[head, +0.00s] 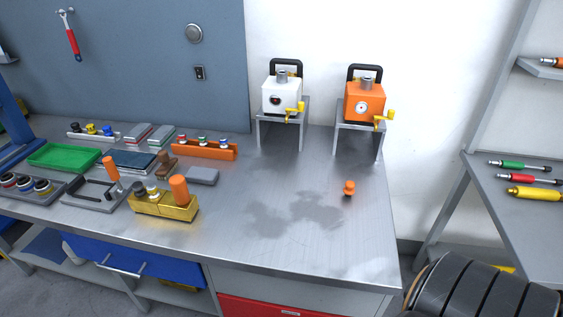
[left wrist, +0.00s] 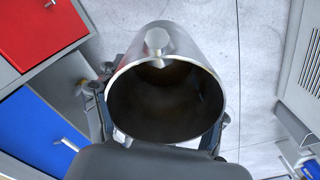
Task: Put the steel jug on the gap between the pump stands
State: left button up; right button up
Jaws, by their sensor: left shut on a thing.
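The steel jug (left wrist: 185,52) fills the middle of the left wrist view, its open dark mouth facing the camera. My left gripper (left wrist: 163,118) is shut on the jug, with a finger on each side of it. The floor shows behind the jug. In the head view, two grey pump stands stand at the back of the bench: the left stand (head: 263,131) carries a white pump (head: 276,97), the right stand (head: 355,143) an orange pump (head: 360,104). The gap between the pump stands (head: 318,140) is bare bench top. My right gripper is in neither view.
The steel bench (head: 225,240) has clear room in its front right part. A small orange-topped object (head: 348,188) stands in front of the right stand. A yellow block (head: 160,207), a green tray (head: 62,156) and several tools fill the left side. A shelf (head: 510,205) stands right.

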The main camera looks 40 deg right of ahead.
aim_at(308, 171)
jog(key=i+j+z, duration=0.15)
jog(key=j, duration=0.2)
jog(key=i+j+z, duration=0.15)
jog(key=j, duration=0.2)
jog(key=i+j+z, duration=0.1)
jog(key=j, duration=0.25)
jog(key=i+j+z, duration=0.15)
jog(key=j, duration=0.2)
jog(key=z, duration=1.65)
jog(key=k+l, duration=0.05)
